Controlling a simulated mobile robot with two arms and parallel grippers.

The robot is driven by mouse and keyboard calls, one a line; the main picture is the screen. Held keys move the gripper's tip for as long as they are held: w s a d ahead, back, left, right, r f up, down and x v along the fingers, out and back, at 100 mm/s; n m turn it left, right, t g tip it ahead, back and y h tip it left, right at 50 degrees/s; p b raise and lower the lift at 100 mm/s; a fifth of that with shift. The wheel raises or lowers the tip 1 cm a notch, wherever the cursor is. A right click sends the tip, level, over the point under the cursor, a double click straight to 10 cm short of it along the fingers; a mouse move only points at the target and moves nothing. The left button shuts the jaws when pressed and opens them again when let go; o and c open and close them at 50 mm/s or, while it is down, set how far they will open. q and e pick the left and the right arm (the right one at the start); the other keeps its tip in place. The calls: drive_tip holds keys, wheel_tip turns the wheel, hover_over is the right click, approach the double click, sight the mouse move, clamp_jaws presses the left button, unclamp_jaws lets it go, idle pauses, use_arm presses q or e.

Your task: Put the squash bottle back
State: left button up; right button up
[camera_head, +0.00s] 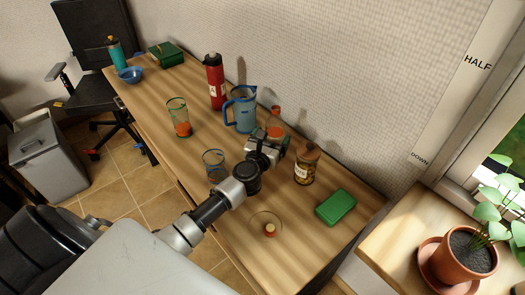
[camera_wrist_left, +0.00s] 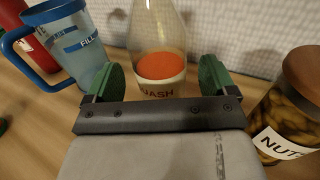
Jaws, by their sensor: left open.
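The squash bottle (camera_head: 275,124) is a clear bottle with orange liquid and an orange top. It stands upright on the wooden table (camera_head: 240,215) near the wall. In the left wrist view the bottle (camera_wrist_left: 162,62) stands just beyond and between the fingertips, with its "SQUASH" label partly hidden by the gripper. My left gripper (camera_head: 268,139) reaches in front of the bottle. In the left wrist view its green fingers (camera_wrist_left: 158,82) are apart, one on each side of the bottle, with nothing clamped. My right gripper is not in view.
A blue measuring jug (camera_head: 241,112) stands close left of the bottle, and a nuts jar (camera_head: 306,166) close right. A red bottle (camera_head: 215,82), glasses (camera_head: 178,118) and a green box (camera_head: 335,207) share the table. A potted plant (camera_head: 464,256) stands far right.

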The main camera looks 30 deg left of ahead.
use_arm(q)
drive_tip(key=s, duration=0.6)
drive_tip(key=s+d, duration=0.1)
drive_tip(key=s, duration=0.2)
drive_tip(key=shift+d+r, duration=0.1)
